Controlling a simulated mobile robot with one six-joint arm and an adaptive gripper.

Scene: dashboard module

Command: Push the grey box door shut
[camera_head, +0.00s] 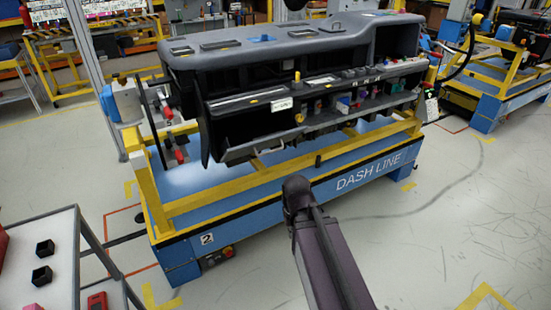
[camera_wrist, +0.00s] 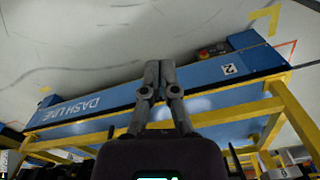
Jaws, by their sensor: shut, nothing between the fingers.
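The dark grey dashboard module (camera_head: 290,40) rests on a yellow and blue stand in the head view. At its lower left, the grey box door (camera_head: 255,149) hangs open, tilted out and down below a dark compartment. My gripper (camera_wrist: 159,64) shows in the wrist view with its two grey fingers together and nothing between them. The blue stand base lies beyond the fingertips in that view. The fingers cannot be made out in the head view, where my dark arm reaches up from the bottom toward the stand. I cannot make out the door in the wrist view.
The yellow stand rail (camera_head: 270,165) and blue DASH LINE base (camera_head: 330,186) lie below the module. A grey table (camera_head: 45,262) with small black bins stands at the lower left. Another stand (camera_head: 500,85) is at the far right. The floor at right is clear.

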